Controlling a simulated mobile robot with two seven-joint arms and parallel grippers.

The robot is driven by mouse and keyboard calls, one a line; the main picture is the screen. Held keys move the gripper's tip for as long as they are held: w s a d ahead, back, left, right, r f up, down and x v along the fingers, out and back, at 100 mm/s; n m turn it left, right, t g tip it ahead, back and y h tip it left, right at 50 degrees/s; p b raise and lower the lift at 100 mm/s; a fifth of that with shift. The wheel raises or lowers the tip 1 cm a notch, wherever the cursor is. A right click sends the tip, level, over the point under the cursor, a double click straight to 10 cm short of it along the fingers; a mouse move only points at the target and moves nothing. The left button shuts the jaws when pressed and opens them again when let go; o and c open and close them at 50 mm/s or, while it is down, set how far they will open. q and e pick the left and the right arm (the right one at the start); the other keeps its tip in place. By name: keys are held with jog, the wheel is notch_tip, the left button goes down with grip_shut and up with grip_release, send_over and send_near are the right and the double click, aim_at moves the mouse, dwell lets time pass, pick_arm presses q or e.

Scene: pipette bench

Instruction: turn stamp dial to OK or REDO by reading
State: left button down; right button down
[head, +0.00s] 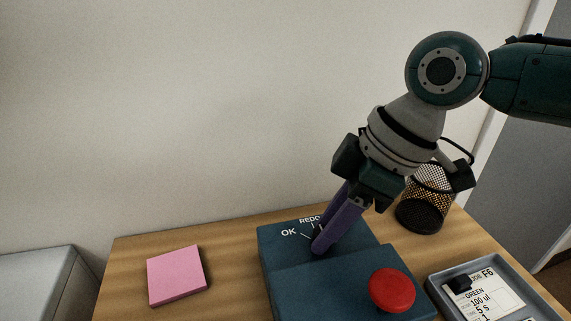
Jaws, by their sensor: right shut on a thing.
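The dark blue stamp box (283,262) stands on the wooden bench in the head view. White words OK and REDO, with short tick lines, are printed on its upper left face; REDO is partly covered. My right gripper (318,243) reaches down from the upper right, its purple fingers shut on the stamp dial at these marks. The fingers hide most of the dial, so I cannot tell where it points. A large red button (391,290) sits on the box's right part. My left gripper is not in view.
A grey tray (436,284) at right holds a card (492,302) reading JOB F6, GREEN, 100 ul, 5 s, cut off below. A small black object lies on the card. A pink pad (177,276) lies left; a mesh cup (421,215) stands behind right.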

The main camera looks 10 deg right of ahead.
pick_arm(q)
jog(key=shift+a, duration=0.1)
pick_arm(e)
jog(key=c, duration=0.6)
grip_release()
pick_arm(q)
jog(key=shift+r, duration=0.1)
